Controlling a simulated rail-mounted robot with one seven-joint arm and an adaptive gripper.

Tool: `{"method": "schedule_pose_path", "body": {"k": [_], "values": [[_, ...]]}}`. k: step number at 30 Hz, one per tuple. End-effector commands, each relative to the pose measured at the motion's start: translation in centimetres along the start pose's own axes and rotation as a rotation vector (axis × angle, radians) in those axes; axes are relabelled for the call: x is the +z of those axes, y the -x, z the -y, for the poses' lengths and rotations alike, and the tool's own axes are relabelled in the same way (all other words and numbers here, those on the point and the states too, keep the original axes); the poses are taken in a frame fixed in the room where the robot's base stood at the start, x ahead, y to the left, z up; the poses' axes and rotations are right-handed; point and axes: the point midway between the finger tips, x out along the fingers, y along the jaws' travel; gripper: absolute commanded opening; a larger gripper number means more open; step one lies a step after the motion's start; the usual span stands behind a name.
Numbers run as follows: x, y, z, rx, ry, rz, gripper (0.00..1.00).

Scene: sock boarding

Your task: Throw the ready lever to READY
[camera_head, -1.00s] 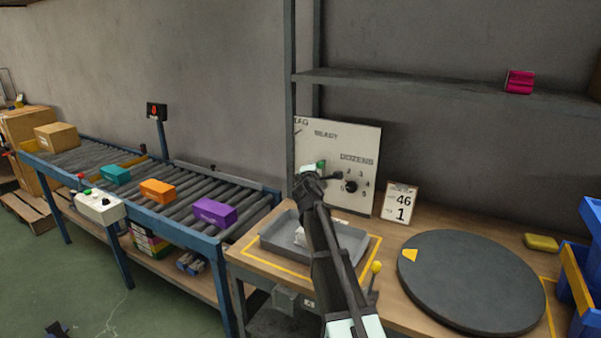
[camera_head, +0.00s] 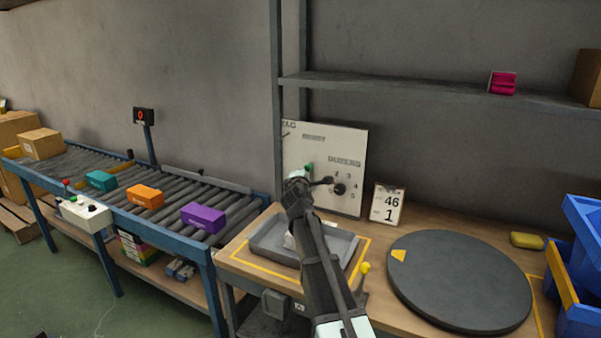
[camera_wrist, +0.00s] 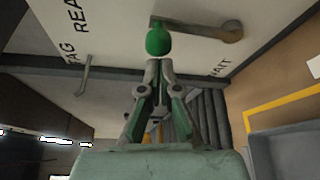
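The ready lever has a green knob (camera_wrist: 158,40) and a metal arm (camera_wrist: 196,28) running right to its pivot in the wrist view. The knob also shows in the head view (camera_head: 309,168), on the white panel (camera_head: 345,150). READY is lettered at the wrist view's upper left (camera_wrist: 74,14); WAIT is at the right (camera_wrist: 219,67). The lever points left, away from WAIT. My gripper (camera_wrist: 158,66) is shut, its fingertips together just below the knob in the wrist view. I cannot tell whether they touch it.
A black dozens selector (camera_head: 340,189) is right of the lever. A grey tray (camera_head: 268,247) lies below the panel, with a yellow-knobbed lever (camera_head: 365,268) beside it. A dark turntable (camera_head: 460,280) and number card (camera_head: 388,204) stand right. A roller conveyor with boxes runs left.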

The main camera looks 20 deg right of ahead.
Motion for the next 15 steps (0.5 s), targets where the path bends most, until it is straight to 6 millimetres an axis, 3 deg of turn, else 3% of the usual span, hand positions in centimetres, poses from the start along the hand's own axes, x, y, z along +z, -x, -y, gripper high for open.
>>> {"method": "schedule_pose_path", "body": {"k": [9, 15], "values": [[-0.5, 5.6, 0.1, 0.003, 0.0, -0.002, 0.0], [-0.8, 7.4, 0.1, 0.003, -0.001, -0.002, 0.0]]}}
